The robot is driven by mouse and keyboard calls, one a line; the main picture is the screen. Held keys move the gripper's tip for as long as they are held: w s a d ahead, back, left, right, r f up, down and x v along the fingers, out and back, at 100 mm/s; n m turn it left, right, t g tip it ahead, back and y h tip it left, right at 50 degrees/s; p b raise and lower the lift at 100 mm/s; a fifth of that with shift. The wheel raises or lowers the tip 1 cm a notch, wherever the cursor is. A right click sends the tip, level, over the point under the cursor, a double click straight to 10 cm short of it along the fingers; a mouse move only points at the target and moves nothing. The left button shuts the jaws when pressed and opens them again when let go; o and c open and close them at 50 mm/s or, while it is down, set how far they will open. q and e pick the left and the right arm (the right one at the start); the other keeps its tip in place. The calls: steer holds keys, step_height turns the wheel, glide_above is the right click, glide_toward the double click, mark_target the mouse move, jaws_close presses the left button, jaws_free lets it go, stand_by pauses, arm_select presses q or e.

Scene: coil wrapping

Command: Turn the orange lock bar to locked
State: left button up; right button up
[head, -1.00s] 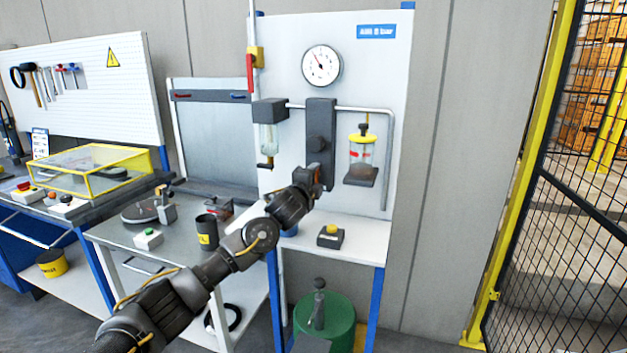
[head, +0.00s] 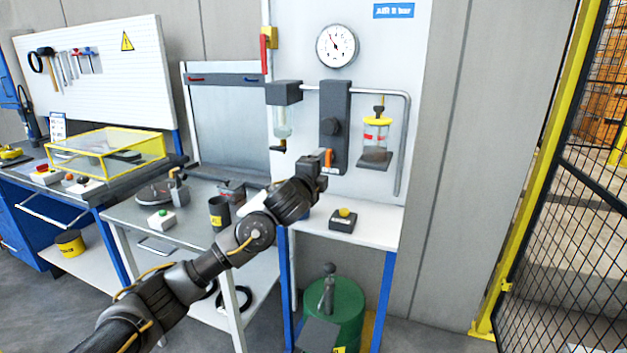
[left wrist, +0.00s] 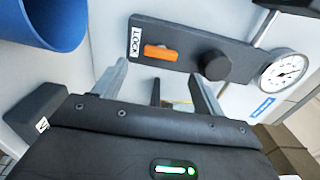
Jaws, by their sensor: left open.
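The orange lock bar (left wrist: 160,52) sits on a dark plate (left wrist: 185,45) below a black round knob (left wrist: 214,65). In the left wrist view it lies lengthwise along the plate, beside a white LOCK label (left wrist: 136,42). In the head view the bar (head: 329,158) shows small and upright at the plate's lower part, partly hidden by my gripper. My left gripper (left wrist: 158,72) is open and empty, its fingers pointing at the plate with the bar between their directions. It also shows in the head view (head: 322,166), just in front of the bar. My right gripper is not in view.
A pressure gauge (head: 337,45), a glass bowl unit (head: 376,138) and a grey pipe (head: 400,190) are near the plate. A blue cup (left wrist: 50,20) shows close by in the left wrist view.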

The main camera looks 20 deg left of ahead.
arm_select(q)
steer(key=s, duration=0.5)
steer(key=shift+a+b, duration=0.15)
steer(key=shift+b, duration=0.25)
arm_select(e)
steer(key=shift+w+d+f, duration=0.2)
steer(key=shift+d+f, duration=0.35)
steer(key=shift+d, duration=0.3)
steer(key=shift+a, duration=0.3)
